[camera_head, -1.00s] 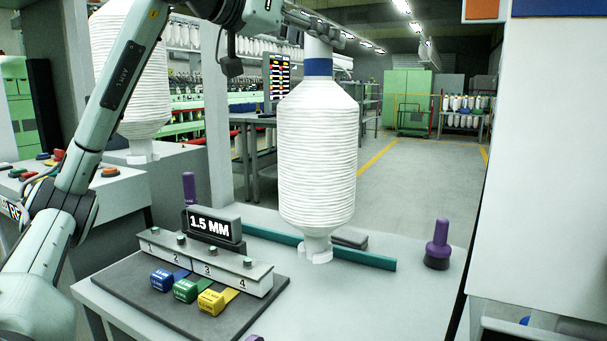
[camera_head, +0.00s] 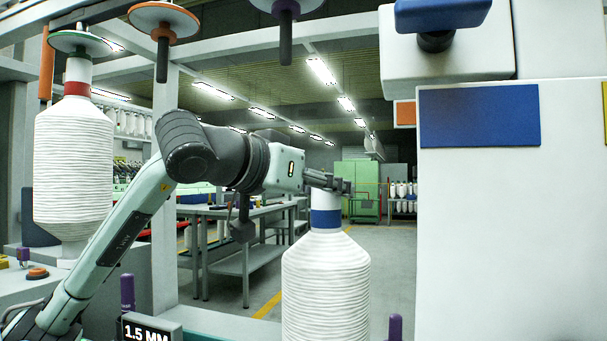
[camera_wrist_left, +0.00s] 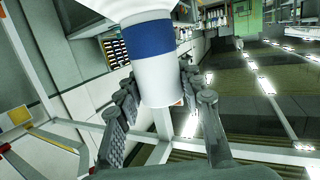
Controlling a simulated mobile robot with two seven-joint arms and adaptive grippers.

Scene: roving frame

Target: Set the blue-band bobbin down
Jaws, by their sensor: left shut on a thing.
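The blue-band bobbin (camera_head: 325,275) is a white wound package with a blue band round its upper neck. It hangs about upright in the middle of the head view, and its lower end is cut off by the frame. My left gripper (camera_head: 328,183) is shut on the neck's top end, above the band. In the left wrist view, the bobbin's neck (camera_wrist_left: 157,80) lies between the fingers of my left gripper (camera_wrist_left: 160,95). The surface below the bobbin is hidden in this view. My right gripper is not in view.
A red-band bobbin (camera_head: 74,170) hangs at the left under a green disc (camera_head: 80,43). A white cabinet with a blue panel (camera_head: 480,115) stands at the right. Purple pegs (camera_head: 127,293) (camera_head: 395,328) and a 1.5 MM display (camera_head: 148,330) are low in front.

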